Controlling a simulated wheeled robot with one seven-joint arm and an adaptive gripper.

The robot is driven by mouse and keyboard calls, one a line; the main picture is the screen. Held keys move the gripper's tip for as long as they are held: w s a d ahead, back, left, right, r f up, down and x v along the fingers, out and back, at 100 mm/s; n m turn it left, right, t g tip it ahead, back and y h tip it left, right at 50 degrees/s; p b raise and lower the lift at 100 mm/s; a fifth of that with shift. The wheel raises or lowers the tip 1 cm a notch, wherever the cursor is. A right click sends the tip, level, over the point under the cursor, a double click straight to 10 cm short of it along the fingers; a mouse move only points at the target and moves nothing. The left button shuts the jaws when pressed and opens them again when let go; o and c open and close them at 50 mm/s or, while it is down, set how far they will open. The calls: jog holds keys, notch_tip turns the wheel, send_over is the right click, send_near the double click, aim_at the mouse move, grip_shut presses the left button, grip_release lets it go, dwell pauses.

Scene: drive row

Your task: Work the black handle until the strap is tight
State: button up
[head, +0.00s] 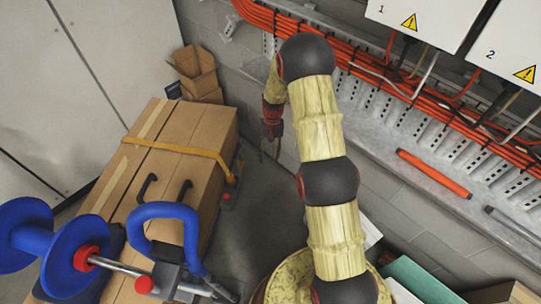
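A yellow-orange strap (185,150) runs across the top of a long cardboard box (162,118) and bends down over its right edge. A small dark and red fitting (228,198) sits by the strap's right end; its details are too small to tell. Two black handles show on the box top, one on the left (147,187) and one on the right (184,190). I cannot tell which black handle works the strap. My gripper (270,154) hangs to the right of the box, apart from the strap and handles. Its thin fingers look spread and empty.
A blue-handled tool (162,213) and a blue reel (72,250) stand in front of the box. Orange cables (375,85) and numbered white cabinets (425,18) line the right wall. An orange bar (434,173) lies on the ledge.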

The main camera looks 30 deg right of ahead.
dwell(0.5)
jog(key=s+g, duration=0.1)
jog(key=s, duration=0.4)
jog(key=s+a+r+n+t+p, duration=0.1)
jog(key=s+a+r+t, duration=0.1)
jog(key=s+r, duration=0.6)
jog(key=s+a+r+n+t+h+p, duration=0.1)
jog(key=s+a+r, duration=0.4)
jog(key=r, duration=1.6)
jog(key=s+a+r+n+t+p, duration=0.1)
jog(key=s+a+r+n+t, duration=0.2)
jog(key=s+r, duration=0.9)
jog(key=shift+a+r+t+h, duration=0.3)
jog(key=shift+a+r+t, duration=0.35)
jog(key=shift+r+t, duration=0.7)
jog(key=shift+s, duration=0.1)
